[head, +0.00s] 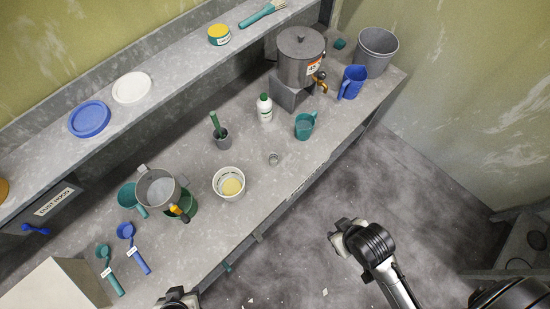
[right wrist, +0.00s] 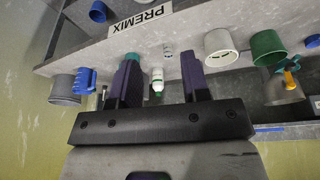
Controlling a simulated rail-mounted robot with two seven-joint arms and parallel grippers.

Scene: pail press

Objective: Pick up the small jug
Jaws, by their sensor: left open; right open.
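A small teal jug (head: 304,126) stands upright on the grey bench, its handle towards the upper right. In the right wrist view only a bit of the teal jug (right wrist: 132,57) shows behind a finger. A larger blue jug (head: 354,80) stands farther right on the bench; it also shows in the right wrist view (right wrist: 86,80). My right gripper (head: 338,232) is off the bench's front edge, apart from the jug; its open, empty fingers show in the wrist view (right wrist: 158,62). My left gripper (head: 172,298) is at the bottom edge, partly cut off, apart from both jugs.
A white bottle (head: 265,108) stands left of the teal jug, with a tapped metal urn (head: 300,62) behind. A grey bucket (head: 377,50) stands at the right end. A white tub (head: 229,183) and a metal pot (head: 158,188) are farther left. A small metal cup (head: 273,159) is near the front edge.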

